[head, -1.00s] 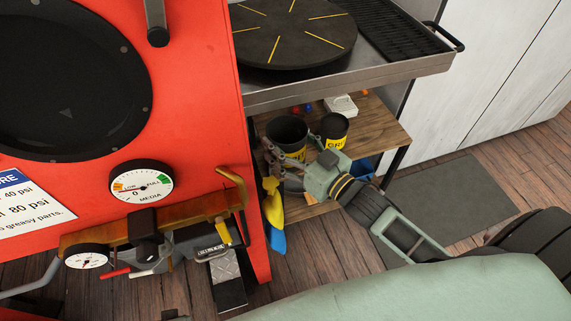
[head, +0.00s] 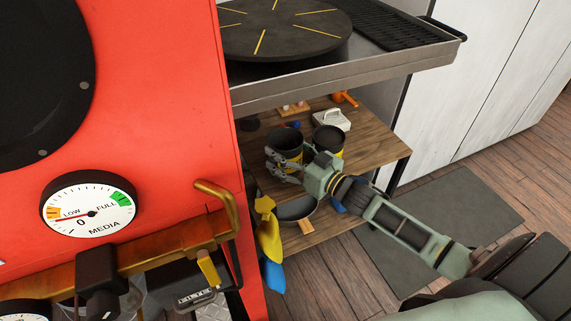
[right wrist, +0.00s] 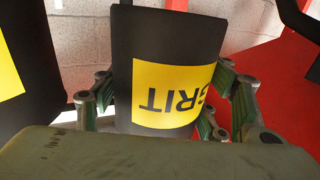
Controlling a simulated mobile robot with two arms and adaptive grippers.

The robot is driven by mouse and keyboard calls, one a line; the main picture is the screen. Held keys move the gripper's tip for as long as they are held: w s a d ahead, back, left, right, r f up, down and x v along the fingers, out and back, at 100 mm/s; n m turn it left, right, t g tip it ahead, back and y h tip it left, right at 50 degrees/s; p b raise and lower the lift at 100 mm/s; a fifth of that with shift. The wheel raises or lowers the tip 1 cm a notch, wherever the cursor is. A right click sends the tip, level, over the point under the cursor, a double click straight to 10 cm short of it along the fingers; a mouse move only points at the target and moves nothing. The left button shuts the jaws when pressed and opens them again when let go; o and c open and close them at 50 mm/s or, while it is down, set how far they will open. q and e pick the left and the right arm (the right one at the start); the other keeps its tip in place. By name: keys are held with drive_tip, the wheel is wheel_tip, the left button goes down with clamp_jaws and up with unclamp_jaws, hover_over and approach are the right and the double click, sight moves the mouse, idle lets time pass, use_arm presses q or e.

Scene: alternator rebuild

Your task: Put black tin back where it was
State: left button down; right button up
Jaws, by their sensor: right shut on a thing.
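The black tin (head: 285,145) is an open-topped cylinder with a yellow band, on or just above the wooden lower shelf. My right gripper (head: 279,164) is shut on it, with its fingers around the tin's lower side. In the right wrist view the tin (right wrist: 166,45) fills the space between the fingers, its yellow GRIT label upside down. Whether its base touches the shelf is hidden. A second black tin (head: 328,136) stands to its right; part of it also shows at the left edge of the right wrist view (right wrist: 38,45). My left gripper is not in view.
The wooden shelf (head: 375,150) sits under a metal top with a round dark turntable (head: 285,25). A dark pan (head: 297,208) is below the gripper. A white box (head: 331,120) is behind the tins. The red cabinet (head: 175,110) closes off the left.

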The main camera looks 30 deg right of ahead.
wheel_tip(320, 180, down, 3)
drive_tip(key=shift+f+b, duration=0.2)
drive_tip(key=shift+b, duration=0.45)
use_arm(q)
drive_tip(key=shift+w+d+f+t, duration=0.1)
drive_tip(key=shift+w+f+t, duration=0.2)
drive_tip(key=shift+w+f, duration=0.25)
use_arm(e)
drive_tip(key=shift+f, duration=0.1)
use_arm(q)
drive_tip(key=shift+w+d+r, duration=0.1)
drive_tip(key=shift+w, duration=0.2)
use_arm(e)
drive_tip(key=o, duration=2.1)
drive_tip(key=shift+f, duration=0.1)
